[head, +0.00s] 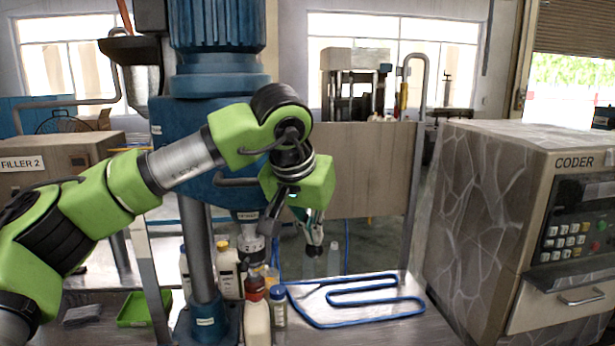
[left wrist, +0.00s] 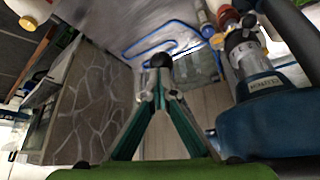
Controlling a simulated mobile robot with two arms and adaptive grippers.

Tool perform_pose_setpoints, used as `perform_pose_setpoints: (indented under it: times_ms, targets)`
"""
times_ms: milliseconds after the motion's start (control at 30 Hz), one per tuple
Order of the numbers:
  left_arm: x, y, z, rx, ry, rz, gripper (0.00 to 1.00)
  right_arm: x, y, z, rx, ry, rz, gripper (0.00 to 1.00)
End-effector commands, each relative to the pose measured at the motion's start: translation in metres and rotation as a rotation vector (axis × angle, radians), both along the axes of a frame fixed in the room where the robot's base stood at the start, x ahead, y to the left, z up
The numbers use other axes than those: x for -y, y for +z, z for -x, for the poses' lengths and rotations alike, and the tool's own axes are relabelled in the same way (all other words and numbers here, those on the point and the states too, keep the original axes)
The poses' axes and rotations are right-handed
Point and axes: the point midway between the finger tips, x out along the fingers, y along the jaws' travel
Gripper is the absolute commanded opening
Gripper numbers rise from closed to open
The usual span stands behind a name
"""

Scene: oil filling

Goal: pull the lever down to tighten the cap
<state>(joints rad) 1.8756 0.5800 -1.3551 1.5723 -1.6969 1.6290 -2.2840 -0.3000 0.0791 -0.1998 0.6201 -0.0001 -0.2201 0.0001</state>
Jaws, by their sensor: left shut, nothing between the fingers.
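The blue machine (head: 215,100) stands left of centre with a grey metal head (head: 252,248) at its lower end. A dark grey bar that looks like the lever (head: 238,181) sticks out from its body, partly behind my arm. A white bottle with a red cap (head: 256,318) stands below the head; whether it is directly under cannot be told. My left gripper (head: 314,248) is shut and empty, pointing down, right of the head and apart from it. In the left wrist view its fingertips (left wrist: 160,62) meet; the blue machine (left wrist: 262,110) is to their right. My right gripper is not seen.
A blue-capped bottle (head: 278,308) and a cream bottle (head: 228,272) stand near the machine's column. A blue tube rack (head: 355,300) lies on the table to the right. A green tray (head: 140,310) is at left. The coder box (head: 475,200) stands far right.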

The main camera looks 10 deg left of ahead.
Motion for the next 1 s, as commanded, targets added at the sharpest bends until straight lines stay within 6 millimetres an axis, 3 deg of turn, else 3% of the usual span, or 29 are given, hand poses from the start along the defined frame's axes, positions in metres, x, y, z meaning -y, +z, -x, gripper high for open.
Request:
perform_pose_setpoints:
  times_ms: [367, 700, 1000]
  targets:
    - [-0.001, -0.004, -0.002, -0.002, 0.002, -0.002, 0.00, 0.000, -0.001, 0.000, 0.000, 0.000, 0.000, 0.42]
    - [-0.007, -0.021, -0.015, -0.002, 0.004, -0.001, 0.00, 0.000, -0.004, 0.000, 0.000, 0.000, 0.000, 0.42]
    - [-0.008, -0.021, -0.015, -0.002, 0.004, -0.003, 0.00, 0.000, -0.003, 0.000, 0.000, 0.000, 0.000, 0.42]
